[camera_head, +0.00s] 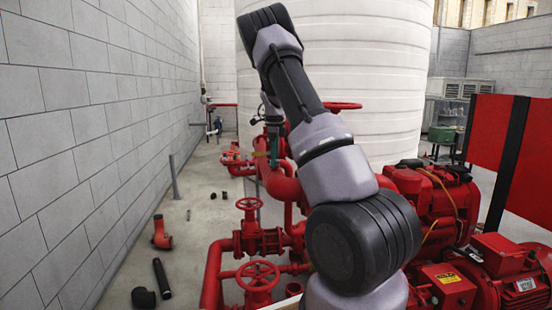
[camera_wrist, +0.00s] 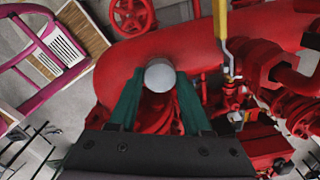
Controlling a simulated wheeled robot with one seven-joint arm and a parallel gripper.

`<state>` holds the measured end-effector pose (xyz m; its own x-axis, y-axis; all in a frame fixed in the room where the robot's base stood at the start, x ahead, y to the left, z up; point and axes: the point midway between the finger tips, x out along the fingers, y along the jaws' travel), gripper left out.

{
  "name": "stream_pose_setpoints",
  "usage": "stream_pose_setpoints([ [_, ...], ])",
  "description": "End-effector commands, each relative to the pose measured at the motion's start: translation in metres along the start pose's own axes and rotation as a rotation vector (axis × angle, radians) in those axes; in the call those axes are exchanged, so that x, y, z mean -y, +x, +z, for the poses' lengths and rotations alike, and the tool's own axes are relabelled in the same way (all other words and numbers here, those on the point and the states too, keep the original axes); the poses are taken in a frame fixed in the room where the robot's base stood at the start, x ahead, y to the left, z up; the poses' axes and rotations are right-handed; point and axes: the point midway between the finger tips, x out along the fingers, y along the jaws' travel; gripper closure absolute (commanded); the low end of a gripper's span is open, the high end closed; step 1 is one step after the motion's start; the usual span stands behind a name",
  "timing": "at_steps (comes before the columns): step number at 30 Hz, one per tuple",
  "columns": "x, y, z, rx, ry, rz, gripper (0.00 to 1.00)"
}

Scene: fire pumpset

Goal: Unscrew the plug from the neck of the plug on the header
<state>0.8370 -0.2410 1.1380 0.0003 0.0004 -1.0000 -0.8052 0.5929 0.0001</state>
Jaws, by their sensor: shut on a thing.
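The plug (camera_wrist: 160,74) shows as a round light-grey cap in the wrist view, in front of the thick red header pipe (camera_wrist: 215,50). The green fingers of my gripper (camera_wrist: 160,88) are closed on the plug from both sides. The neck under the plug is hidden, so I cannot tell how far the plug sits in it. In the head view my gripper (camera_head: 273,150) is small, pointing down at the red header (camera_head: 280,183) beyond my arm. The plug is too small to make out there.
A yellow lever handle (camera_wrist: 221,40) stands close right of the plug in the wrist view. Red handwheels (camera_head: 258,275) and pump machinery (camera_head: 440,205) crowd the head view. A grey block wall (camera_head: 80,130) runs along the left. Loose pipe pieces (camera_head: 162,278) lie on the floor.

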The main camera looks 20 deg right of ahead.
Motion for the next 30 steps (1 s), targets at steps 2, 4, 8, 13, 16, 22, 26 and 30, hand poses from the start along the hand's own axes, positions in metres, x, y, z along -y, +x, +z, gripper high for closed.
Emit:
stream_pose_setpoints([
  [2, 0.0001, -0.0005, -0.0002, 0.002, -0.098, 0.0, 1.0],
  [4, 0.0001, -0.0003, -0.0004, 0.002, -0.202, 0.001, 1.0],
  [8, 0.0, -0.0003, 0.0, 0.002, -0.334, 0.0, 1.0],
  [13, -0.0001, -0.0002, 0.0001, 0.0, -0.359, 0.0, 1.0],
  [16, -0.0001, -0.0002, 0.0001, 0.0, -0.358, 0.0, 1.0],
  [22, 0.0001, -0.0007, 0.0, 0.003, -0.542, -0.001, 1.0],
  [26, 0.0001, -0.0006, 0.0, 0.002, -0.704, 0.0, 1.0],
  [30, -0.0001, -0.0003, 0.0001, 0.001, -0.76, 0.0, 1.0],
])
